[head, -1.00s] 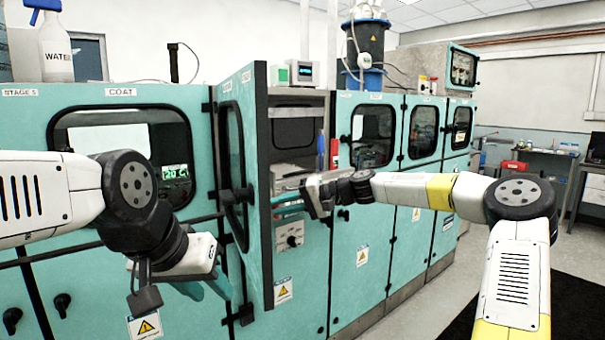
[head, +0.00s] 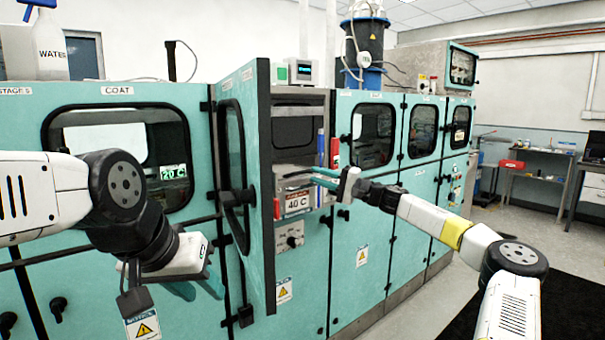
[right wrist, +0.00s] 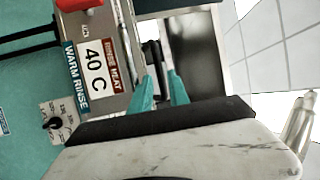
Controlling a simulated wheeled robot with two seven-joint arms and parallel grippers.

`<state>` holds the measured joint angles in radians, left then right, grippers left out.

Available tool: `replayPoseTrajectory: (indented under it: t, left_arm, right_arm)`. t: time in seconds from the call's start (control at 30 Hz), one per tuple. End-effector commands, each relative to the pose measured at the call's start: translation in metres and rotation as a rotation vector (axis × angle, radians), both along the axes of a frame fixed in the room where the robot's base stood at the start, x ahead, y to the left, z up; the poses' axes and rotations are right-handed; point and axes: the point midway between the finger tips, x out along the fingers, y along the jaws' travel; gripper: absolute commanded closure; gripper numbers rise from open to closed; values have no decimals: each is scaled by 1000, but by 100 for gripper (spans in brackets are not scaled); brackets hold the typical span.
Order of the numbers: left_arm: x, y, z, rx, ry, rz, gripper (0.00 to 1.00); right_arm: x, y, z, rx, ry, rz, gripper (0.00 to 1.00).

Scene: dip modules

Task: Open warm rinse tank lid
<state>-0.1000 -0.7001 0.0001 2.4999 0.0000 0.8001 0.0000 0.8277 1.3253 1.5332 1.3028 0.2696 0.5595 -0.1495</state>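The warm rinse station is an open bay in the teal machine, with a "40 C" label (head: 298,201) that also shows beside "WARM RINSE" in the right wrist view (right wrist: 95,67). A grey metal surface (right wrist: 197,50) with a black bar (right wrist: 152,62) lies ahead of the fingers there; I cannot tell for sure that these are the lid and its handle. My right gripper (head: 312,178) is at the bay's front, its teal fingers pointing left into it. In the wrist view the fingers (right wrist: 162,92) are apart, with nothing clearly held. My left gripper (head: 197,287) is open and empty, low before the coat station.
An open teal door (head: 242,180) stands out on the bay's left side, between my two grippers. The coat cabinet (head: 118,150) is left of it. More closed cabinets (head: 372,140) run along the right. A water bottle (head: 50,45) stands on top at left.

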Motion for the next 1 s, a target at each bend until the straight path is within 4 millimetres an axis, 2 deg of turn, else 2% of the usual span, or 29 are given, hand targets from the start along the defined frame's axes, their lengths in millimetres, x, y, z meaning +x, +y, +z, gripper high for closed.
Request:
replayPoseTrajectory:
  t: [0.1,0.23,0.4,0.63,0.67,0.77,1.0]
  left_arm:
    - [0,0,0,0,0,0,64]
    - [0,0,0,0,0,0,64]
    - [0,0,0,0,0,0,64]
    - [0,0,0,0,0,0,64]
    - [0,0,0,0,0,0,64]
    - [0,0,0,0,0,0,64]
    - [0,0,0,0,0,0,64]
  right_arm:
    - [10,18,3,-1,-1,2,78]
    - [19,32,6,-2,-1,2,78]
    - [24,41,8,-2,1,1,78]
    - [25,41,8,-2,0,1,78]
    - [25,41,8,-2,0,1,80]
    - [25,41,8,-2,0,1,100]
    - [24,41,8,-2,0,1,100]
